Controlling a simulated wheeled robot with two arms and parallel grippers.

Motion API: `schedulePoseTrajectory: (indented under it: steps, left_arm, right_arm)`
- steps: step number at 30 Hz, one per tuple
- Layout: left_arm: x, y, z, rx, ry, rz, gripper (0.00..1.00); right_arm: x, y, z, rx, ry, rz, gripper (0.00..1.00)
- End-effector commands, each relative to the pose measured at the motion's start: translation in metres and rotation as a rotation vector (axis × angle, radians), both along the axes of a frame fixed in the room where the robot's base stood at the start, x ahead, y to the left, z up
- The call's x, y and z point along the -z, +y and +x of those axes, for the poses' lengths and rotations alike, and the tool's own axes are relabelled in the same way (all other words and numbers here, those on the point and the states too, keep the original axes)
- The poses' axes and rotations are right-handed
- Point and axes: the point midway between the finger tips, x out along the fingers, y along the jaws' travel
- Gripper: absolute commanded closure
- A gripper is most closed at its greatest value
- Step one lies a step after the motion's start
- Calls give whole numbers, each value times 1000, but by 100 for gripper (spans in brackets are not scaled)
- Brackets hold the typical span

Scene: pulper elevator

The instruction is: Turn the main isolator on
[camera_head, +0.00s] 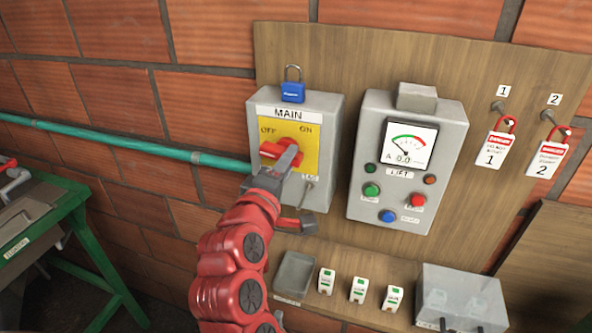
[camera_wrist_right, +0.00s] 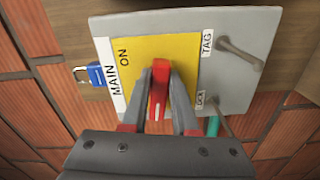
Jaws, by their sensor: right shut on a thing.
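The main isolator is a grey box (camera_head: 324,112) on the wooden board, with a MAIN label, a yellow plate (camera_head: 309,133) marked OFF at left and ON at right, and a red handle (camera_head: 270,150). My right gripper (camera_head: 287,160) is shut on this handle. In the right wrist view, the fingers (camera_wrist_right: 160,100) sit on both sides of the red handle (camera_wrist_right: 160,80). The handle lies roughly crosswise to the box's upright direction, and a white mark shows near its lower end in that view. The OFF word is hidden there. My left gripper is out of view.
A blue padlock (camera_head: 293,91) sits on top of the box. Right of it is the LIFT box (camera_head: 375,195) with a meter and buttons. Two danger tags (camera_head: 495,150) hang further right. Below are a small grey tray (camera_head: 294,273) and a clear box (camera_head: 462,297).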

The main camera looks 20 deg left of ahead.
Motion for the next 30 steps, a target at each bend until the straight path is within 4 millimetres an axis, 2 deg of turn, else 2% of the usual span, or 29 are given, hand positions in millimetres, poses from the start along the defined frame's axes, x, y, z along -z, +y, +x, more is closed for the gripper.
schedulePoseTrajectory:
  steps: [1,9,30]
  left_arm:
    - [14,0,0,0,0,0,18]
    - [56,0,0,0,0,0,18]
    - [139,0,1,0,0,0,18]
  right_arm:
    - [-10,-5,0,5,-39,56,100]
    - [-13,-6,0,2,-55,309,100]
    - [-16,-11,-2,0,-77,973,100]
